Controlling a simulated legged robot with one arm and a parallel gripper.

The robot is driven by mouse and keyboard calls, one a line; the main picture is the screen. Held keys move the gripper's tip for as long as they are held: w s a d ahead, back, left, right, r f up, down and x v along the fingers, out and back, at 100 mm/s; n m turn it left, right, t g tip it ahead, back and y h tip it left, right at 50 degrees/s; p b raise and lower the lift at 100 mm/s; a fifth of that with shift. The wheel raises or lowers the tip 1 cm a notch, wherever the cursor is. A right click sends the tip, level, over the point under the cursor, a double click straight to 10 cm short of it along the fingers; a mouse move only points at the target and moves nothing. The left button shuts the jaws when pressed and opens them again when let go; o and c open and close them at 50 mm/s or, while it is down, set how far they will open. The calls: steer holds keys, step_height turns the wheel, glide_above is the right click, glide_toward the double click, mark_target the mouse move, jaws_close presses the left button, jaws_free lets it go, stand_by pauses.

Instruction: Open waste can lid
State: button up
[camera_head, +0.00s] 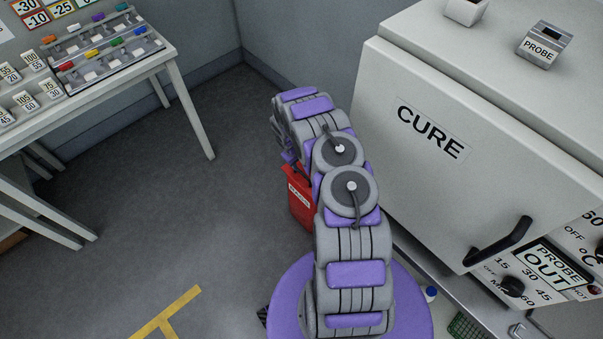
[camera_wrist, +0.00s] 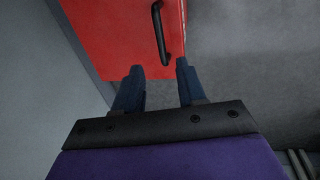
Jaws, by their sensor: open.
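The red waste can (camera_head: 302,205) stands on the floor beyond my arm in the head view, partly hidden behind the arm, with a white label on it. In the wrist view a flat red surface of the can (camera_wrist: 115,30) fills the upper middle, with a black bar handle (camera_wrist: 161,33) on its right side. My gripper (camera_wrist: 158,72) is open, its two dark fingers pointing at the red surface near the handle's lower end. Nothing shows between the fingers except the red surface and a bit of grey floor. I cannot tell whether a finger touches the can.
A large white CURE oven (camera_head: 480,150) with a black handle stands close on the right of my arm. A table (camera_head: 105,85) with trays and labelled blocks is at the left. Grey floor (camera_head: 190,215) between them is clear, with a yellow marking (camera_head: 170,315).

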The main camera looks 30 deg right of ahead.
mark_target(302, 173)
steer(key=f, duration=0.3)
steer(key=d+f+b, duration=0.1)
steer(key=f, duration=0.2)
steer(key=f+b, duration=0.1)
steer(key=f, duration=0.2)
steer(key=shift+d+f, duration=0.15)
steer(key=shift+d, duration=0.25)
jaws_close()
